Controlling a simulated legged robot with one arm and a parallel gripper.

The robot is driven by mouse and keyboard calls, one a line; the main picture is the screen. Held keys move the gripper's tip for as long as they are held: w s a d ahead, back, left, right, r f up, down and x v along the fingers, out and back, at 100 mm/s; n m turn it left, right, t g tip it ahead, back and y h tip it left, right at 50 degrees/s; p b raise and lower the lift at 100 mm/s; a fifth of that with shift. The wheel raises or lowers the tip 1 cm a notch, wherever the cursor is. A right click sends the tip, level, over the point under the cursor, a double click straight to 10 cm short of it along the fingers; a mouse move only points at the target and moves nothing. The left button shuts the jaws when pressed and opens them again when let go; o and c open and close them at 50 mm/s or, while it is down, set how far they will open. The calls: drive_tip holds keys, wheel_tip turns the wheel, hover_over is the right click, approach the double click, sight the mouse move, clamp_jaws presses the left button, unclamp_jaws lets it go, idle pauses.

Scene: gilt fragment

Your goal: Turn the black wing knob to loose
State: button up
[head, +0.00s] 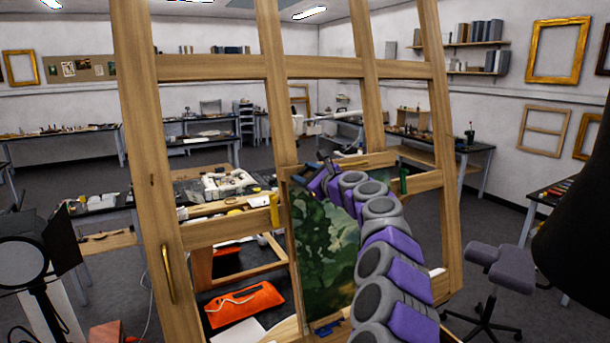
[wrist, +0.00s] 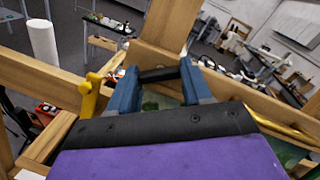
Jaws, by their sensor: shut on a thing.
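The black wing knob (wrist: 160,75) shows in the wrist view as a dark bar between the two blue fingers of my gripper (wrist: 158,80). The fingers are closed on it from left and right, in front of a wooden upright (wrist: 170,30) of the large wooden frame. In the head view my purple and grey arm reaches up to the frame's crossbar, and my gripper (head: 320,180) is at the top of the painting. The knob cannot be made out in the head view.
A dark green landscape painting (head: 322,235) stands in the wooden frame (head: 150,180), close beside my arm. A yellow clamp (wrist: 88,95) is left of my gripper. An orange pouch (head: 243,304) lies low in the frame. A stool (head: 500,268) stands right, a lamp (head: 25,262) left.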

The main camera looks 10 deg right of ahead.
drive_tip(key=n+g, duration=0.1)
drive_tip(key=n, duration=0.3)
drive_tip(key=shift+d+y+p, duration=0.1)
drive_tip(key=shift+y+p, duration=0.2)
drive_tip(key=shift+p, duration=0.1)
drive_tip(key=n+g+p, duration=0.1)
drive_tip(key=n, duration=0.3)
drive_tip(key=shift+r, duration=0.15)
drive_tip(key=n+g+p, duration=0.1)
drive_tip(key=n, duration=0.3)
drive_tip(key=shift+g, duration=0.3)
drive_tip(key=n, duration=0.4)
drive_tip(key=shift+g+p, duration=0.4)
drive_tip(key=n+h, duration=0.1)
drive_tip(key=n, duration=0.1)
drive_tip(key=shift+w+n, duration=0.1)
drive_tip(key=shift+n, duration=0.3)
drive_tip(key=n, duration=0.2)
drive_tip(key=n+h, duration=0.1)
drive_tip(key=n, duration=0.1)
drive_tip(key=shift+r+g+h, duration=0.15)
drive_tip(key=shift+g+h, duration=0.15)
drive_tip(key=n+h+b, duration=0.1)
drive_tip(key=n+h, duration=0.1)
drive_tip(key=n, duration=0.3)
drive_tip(key=shift+a, duration=0.2)
drive_tip(key=shift+n, duration=0.3)
drive_tip(key=o, duration=1)
